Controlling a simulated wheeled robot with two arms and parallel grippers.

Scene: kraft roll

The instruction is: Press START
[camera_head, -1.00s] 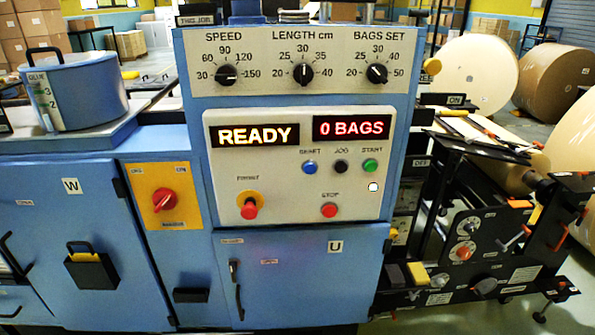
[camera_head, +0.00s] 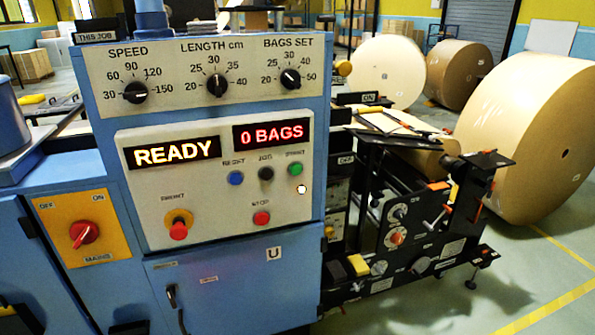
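The green START button (camera_head: 295,169) is at the right end of the top button row on the machine's pale control panel (camera_head: 221,225). A blue RESET button (camera_head: 235,178) and a black JOG button (camera_head: 266,173) are to its left. A red STOP button (camera_head: 261,218) and a red knob on a yellow ring (camera_head: 179,230) are below. The left display (camera_head: 172,151) reads READY and the right display (camera_head: 271,133) reads 0 BAGS. A small white round spot (camera_head: 301,189) shows just below START. Neither of my grippers is in view.
Three dials for speed, length and bags set, such as the length dial (camera_head: 217,85), sit above the panel. A red MAINS switch (camera_head: 84,234) is at left. A black roll stand (camera_head: 400,215) and large kraft rolls (camera_head: 520,130) stand at right. Floor at lower right is clear.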

